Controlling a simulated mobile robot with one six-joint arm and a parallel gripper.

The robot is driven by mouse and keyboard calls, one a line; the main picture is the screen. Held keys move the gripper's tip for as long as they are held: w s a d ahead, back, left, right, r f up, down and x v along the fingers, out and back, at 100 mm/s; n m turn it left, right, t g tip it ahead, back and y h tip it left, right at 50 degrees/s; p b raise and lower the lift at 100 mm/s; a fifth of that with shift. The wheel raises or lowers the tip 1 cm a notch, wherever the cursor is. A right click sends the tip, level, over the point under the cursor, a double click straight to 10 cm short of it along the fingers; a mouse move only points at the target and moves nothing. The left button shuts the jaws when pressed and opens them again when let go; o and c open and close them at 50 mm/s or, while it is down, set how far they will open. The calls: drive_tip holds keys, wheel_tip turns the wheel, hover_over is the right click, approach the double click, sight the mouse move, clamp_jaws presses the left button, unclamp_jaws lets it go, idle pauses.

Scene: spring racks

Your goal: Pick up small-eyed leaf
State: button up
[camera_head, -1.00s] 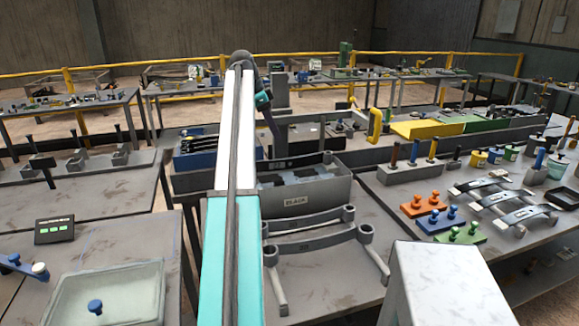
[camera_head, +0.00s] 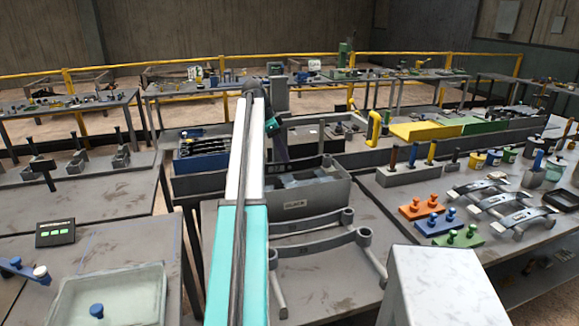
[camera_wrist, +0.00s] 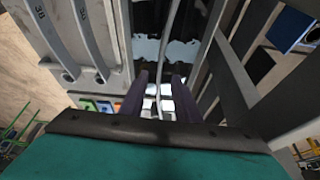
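My gripper (camera_head: 283,152) points down at the back wall of a grey bin labelled BLACK (camera_head: 325,198). In the wrist view its two dark purple fingers (camera_wrist: 160,92) are apart. A thin pale strip (camera_wrist: 168,45) runs lengthwise through the gap between them over the bin's dark inside; I cannot tell if it is a leaf or if a finger touches it. Two grey curved leaves with ring-shaped eyes (camera_head: 318,240) stand on the table before the bin; they also show in the wrist view (camera_wrist: 55,40). Which leaf is small-eyed is not clear.
A blue bin (camera_head: 182,165) with several dark leaves stands left of the grey bin. Orange, blue and green knobbed blocks (camera_head: 440,222) and several labelled curved pieces (camera_head: 497,203) lie on the right bench. A glass tray (camera_head: 110,300) sits front left.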

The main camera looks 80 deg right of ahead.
sight(289, 163)
drive_tip(key=shift+f, duration=0.2)
drive_tip(key=shift+s+f, duration=0.1)
drive_tip(key=shift+s, duration=0.05)
drive_tip(key=shift+s+f+p, duration=0.3)
drive_tip(key=shift+f+p, duration=0.1)
drive_tip(key=shift+f, duration=0.1)
drive_tip(key=shift+p+x, duration=0.55)
drive_tip(key=shift+x, duration=1.35)
drive_tip(key=shift+d, duration=0.15)
clamp_jaws()
drive_tip(key=shift+s+r, duration=0.1)
